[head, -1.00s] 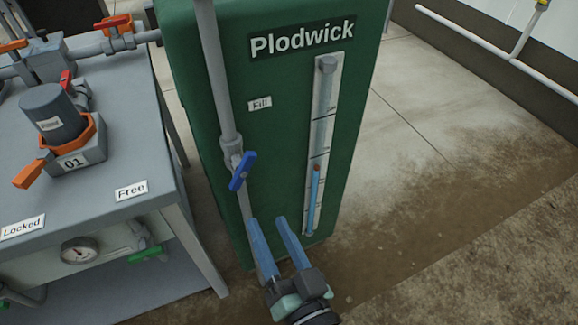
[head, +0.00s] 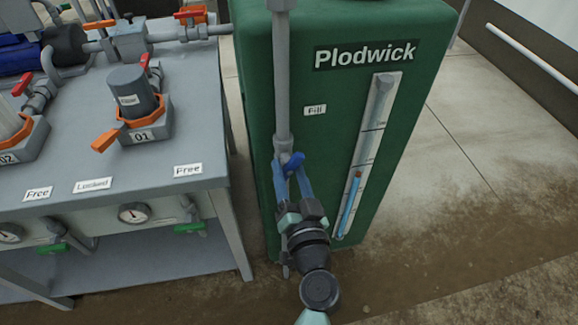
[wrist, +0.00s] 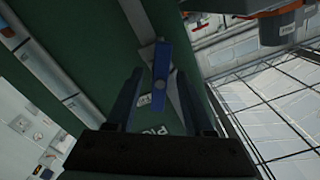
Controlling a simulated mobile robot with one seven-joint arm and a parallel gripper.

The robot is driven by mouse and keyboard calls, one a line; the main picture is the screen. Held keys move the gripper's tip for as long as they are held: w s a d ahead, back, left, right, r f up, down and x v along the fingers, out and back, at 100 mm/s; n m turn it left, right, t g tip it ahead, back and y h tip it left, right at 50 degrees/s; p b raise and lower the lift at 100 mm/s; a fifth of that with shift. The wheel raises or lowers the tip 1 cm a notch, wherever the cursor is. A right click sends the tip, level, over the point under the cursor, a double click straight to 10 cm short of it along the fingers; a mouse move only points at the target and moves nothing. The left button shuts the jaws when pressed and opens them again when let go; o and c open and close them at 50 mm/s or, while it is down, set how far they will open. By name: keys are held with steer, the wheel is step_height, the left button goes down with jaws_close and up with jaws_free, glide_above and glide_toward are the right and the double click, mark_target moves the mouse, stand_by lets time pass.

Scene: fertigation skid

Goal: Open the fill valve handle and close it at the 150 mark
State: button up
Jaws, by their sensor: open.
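The blue fill valve handle (head: 293,163) sits on the grey vertical pipe in front of the green Plodwick tank (head: 262,60). My gripper (head: 291,172) is open, with its two blue fingers reaching up to the handle. In the wrist view the handle (wrist: 161,72) shows between the open fingers; I cannot tell whether they touch it. The sight gauge (head: 372,140) on the tank front holds a blue column with a reddish-brown float (head: 357,174) on top, in its lower half. The gauge numbers are too small to read. A "Fill" label (head: 315,110) is beside the pipe.
A grey bench (head: 90,182) stands to the left, with an orange-handled unit marked 01 (head: 143,135), labels reading Free and Locked, a pressure gauge (head: 134,213) and green valve handles (head: 190,227). Open floor (head: 470,190) lies to the right of the tank.

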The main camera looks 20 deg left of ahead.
steer(key=shift+w+a, duration=0.3)
steer(key=shift+w, duration=0.15)
jaws_close()
steer(key=shift+m, duration=0.4)
steer(key=m, duration=1.1)
steer(key=shift+p, duration=0.35)
steer(key=shift+m, duration=0.3)
